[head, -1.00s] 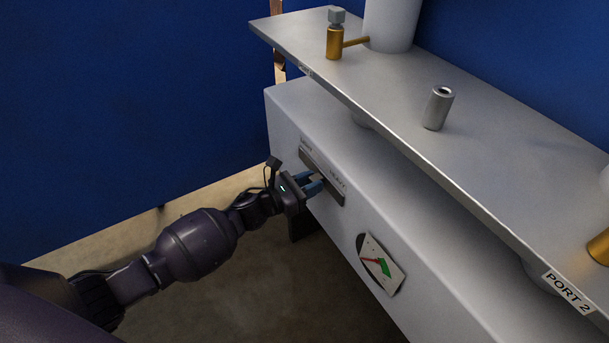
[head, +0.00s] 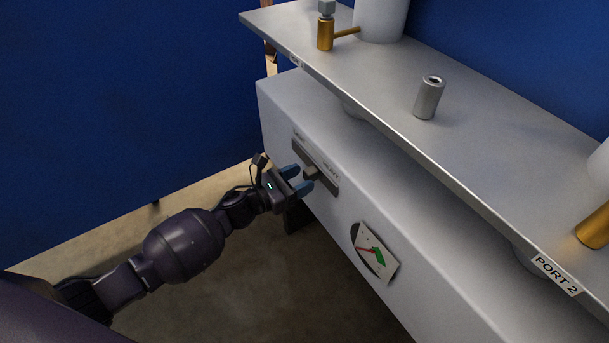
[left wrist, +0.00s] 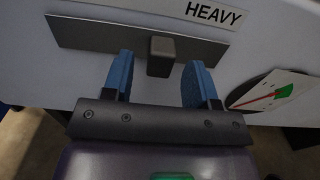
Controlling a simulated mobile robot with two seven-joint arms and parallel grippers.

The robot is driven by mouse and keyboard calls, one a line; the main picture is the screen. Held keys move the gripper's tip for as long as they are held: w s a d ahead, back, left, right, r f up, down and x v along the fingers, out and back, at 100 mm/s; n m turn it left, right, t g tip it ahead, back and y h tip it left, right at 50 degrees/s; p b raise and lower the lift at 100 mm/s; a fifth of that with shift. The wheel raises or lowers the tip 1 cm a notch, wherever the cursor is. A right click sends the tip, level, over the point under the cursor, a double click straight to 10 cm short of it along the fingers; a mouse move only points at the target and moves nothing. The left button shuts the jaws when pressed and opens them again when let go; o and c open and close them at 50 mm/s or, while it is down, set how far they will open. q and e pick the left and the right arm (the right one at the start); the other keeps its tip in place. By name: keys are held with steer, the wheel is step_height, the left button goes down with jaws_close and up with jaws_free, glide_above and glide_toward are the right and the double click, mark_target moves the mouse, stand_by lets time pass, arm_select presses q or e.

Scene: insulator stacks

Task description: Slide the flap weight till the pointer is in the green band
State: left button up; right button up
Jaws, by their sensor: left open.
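The flap weight is a dark grey block (head: 311,172) on a dark slotted plate (head: 325,180) on the grey box front. It also shows in the left wrist view (left wrist: 161,57), near the middle of the plate. My left gripper (head: 298,180) is open, its blue fingers (left wrist: 160,78) spread to either side of the block with clear gaps, apparently just short of it. The dial (head: 375,252) has a red pointer (left wrist: 255,100) and a green band (left wrist: 284,91). The pointer's tip appears at the green's edge; whether it is inside I cannot tell. My right gripper is not in view.
A grey shelf (head: 400,95) overhangs the box, with a grey cylinder (head: 430,97) and brass fittings (head: 325,32) on it. A "HEAVY" label (left wrist: 214,13) sits above the plate. Floor to the box's left is free.

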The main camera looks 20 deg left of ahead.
arm_select(q)
steer(key=v, duration=0.8)
steer(key=shift+s+a+p, duration=0.25)
steer(key=shift+s+p, duration=0.05)
steer(key=shift+s, duration=0.05)
steer(key=shift+s+a, duration=0.1)
